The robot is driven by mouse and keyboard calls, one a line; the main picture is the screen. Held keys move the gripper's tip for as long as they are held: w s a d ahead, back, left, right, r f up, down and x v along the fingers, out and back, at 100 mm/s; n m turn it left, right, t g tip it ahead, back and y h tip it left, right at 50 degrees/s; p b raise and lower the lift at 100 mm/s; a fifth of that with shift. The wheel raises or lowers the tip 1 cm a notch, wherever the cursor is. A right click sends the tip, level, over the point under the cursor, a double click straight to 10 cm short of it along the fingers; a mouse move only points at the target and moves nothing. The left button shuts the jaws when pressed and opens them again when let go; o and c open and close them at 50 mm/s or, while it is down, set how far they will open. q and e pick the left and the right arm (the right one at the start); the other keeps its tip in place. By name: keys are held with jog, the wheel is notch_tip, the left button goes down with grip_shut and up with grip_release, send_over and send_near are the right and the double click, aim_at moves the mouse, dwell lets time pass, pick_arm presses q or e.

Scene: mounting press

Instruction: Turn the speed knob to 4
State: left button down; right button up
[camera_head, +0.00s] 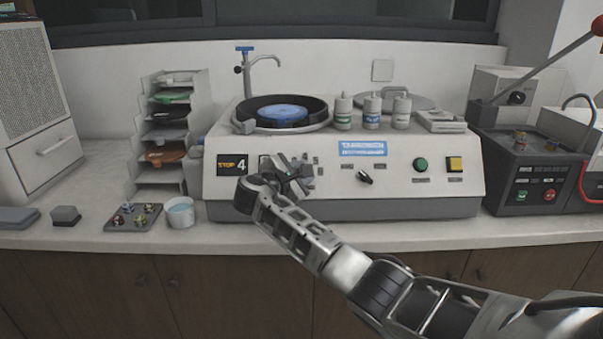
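The machine (420,200) stands on the bench with a sloped front panel. My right gripper (291,175), on the arm from the lower right, is at the panel just right of the display. It covers that part of the panel, so any knob there is hidden. Whether its fingers are open or shut cannot be made out. My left gripper is not in view.
A green button (420,164) and a yellow square switch (454,163) are at the panel's right. A blue disc (283,114) lies in the black bowl on top, beside several white bottles. A white cup (180,212) stands left of the machine.

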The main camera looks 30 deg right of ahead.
jog(key=o, duration=1)
jog(key=shift+c, duration=0.2)
jog(key=v, duration=1.6)
jog(key=shift+b, duration=0.4)
